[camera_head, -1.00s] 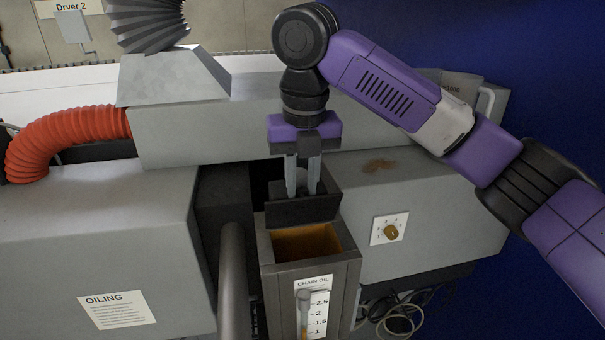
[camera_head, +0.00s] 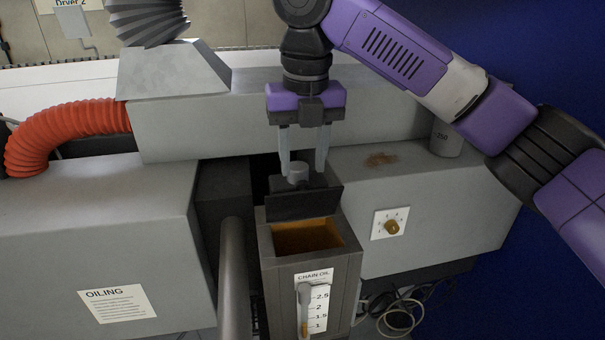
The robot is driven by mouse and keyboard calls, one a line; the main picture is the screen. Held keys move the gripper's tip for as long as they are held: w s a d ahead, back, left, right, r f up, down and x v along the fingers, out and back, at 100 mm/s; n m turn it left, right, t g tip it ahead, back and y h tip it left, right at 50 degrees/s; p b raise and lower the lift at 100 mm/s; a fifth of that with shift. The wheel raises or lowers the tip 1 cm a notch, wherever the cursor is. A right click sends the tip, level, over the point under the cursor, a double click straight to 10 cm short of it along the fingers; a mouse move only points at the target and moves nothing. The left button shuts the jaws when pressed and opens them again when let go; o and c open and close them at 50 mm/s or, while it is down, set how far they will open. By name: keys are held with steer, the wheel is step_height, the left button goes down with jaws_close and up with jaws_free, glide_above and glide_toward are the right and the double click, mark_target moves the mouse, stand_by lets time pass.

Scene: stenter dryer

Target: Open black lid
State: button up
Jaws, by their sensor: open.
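The black lid (camera_head: 304,205) stands raised at the back of the chain oil box (camera_head: 312,262), tilted up behind the opening. The box is open and its orange-brown inside shows. A grey knob (camera_head: 297,173) sits on the far side of the lid. My gripper (camera_head: 303,166) points down just above and around the knob, with its fingers spread apart. I see a gap between the fingers and the knob, and nothing is held.
A vertical grey pipe (camera_head: 234,275) stands just left of the box. A panel with a yellow-brown dial (camera_head: 391,227) is at the right. A grey jug (camera_head: 446,139) stands on the machine top, near my arm. An orange hose (camera_head: 70,130) is at the far left.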

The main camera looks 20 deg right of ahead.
mark_target(301, 190)
steer(key=shift+s+r, duration=0.15)
steer(key=shift+r, duration=0.9)
steer(key=shift+s+r, duration=0.15)
steer(key=shift+r, duration=0.9)
steer(key=shift+c, duration=0.3)
